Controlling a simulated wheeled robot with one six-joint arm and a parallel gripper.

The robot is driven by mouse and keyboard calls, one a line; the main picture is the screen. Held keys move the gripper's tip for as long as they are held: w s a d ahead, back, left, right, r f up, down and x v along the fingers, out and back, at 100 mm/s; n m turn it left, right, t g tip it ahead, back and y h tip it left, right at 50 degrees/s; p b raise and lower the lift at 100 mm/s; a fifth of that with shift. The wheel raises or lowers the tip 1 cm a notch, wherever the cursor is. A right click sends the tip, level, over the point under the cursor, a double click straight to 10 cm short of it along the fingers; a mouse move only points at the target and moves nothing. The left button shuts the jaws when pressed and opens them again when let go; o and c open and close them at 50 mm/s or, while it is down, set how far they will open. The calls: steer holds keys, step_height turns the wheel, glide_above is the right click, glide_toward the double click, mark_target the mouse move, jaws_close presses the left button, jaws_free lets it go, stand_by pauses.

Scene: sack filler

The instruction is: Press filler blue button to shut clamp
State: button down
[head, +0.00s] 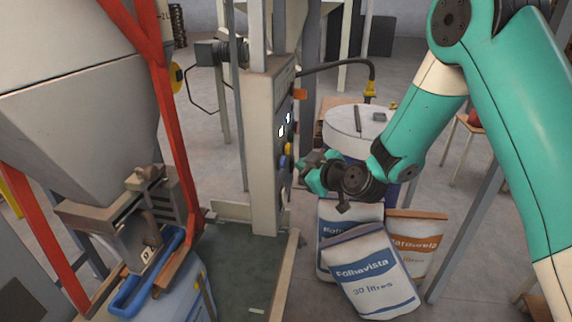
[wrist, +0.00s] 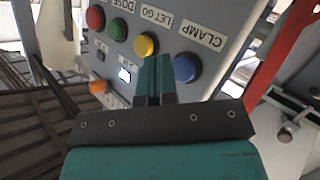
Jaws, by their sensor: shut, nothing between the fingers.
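The filler's control panel (head: 262,140) is a pale upright box. Its blue button (wrist: 187,67) sits by the upside-down label CLAMP (wrist: 201,36) in the wrist view, and shows small on the panel's side in the head view (head: 283,162). My gripper (wrist: 155,62) is shut and empty, its teal fingertips just left of the blue button and below the yellow button (wrist: 145,45). In the head view my gripper (head: 301,166) is close to the panel's right face. I cannot tell whether the fingertips touch it. The clamp (head: 144,282) with a blue looped bar is under the hopper.
Green (wrist: 117,29) and red (wrist: 95,17) buttons and an orange knob (wrist: 97,87) share the panel. A sack (head: 190,290) is below the spout. Filled sacks (head: 368,272) lean together under my arm. A red post (head: 165,110) stands left of the panel.

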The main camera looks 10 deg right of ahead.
steer(key=d+b, duration=0.1)
steer(key=b, duration=0.1)
steer(key=s+d+b, duration=0.1)
steer(key=d+b, duration=0.1)
steer(key=s+d+b, duration=0.1)
steer(key=d, duration=0.1)
steer(key=shift+s+d+b, duration=0.1)
steer(key=shift+s+b, duration=0.05)
steer(key=shift+b, duration=0.25)
steer(key=s+a+r+g+y+b, duration=0.1)
steer(key=s+a+g, duration=0.35)
steer(key=s, duration=0.35)
steer(key=s+a+g+y+b, duration=0.1)
steer(key=s+a+g+b, duration=0.15)
steer(key=s+a, duration=0.35)
steer(key=s+d+m+g+h, duration=0.1)
steer(key=s+g+h, duration=0.1)
steer(key=s, duration=0.7)
steer(key=s+d+m+g+h, duration=0.1)
steer(key=s+g, duration=0.3)
steer(key=s, duration=0.5)
steer(key=shift+s+d+f+m+h+b, duration=0.2)
steer(key=shift+d+m+h+b, duration=0.2)
steer(key=shift+d+m, duration=0.3)
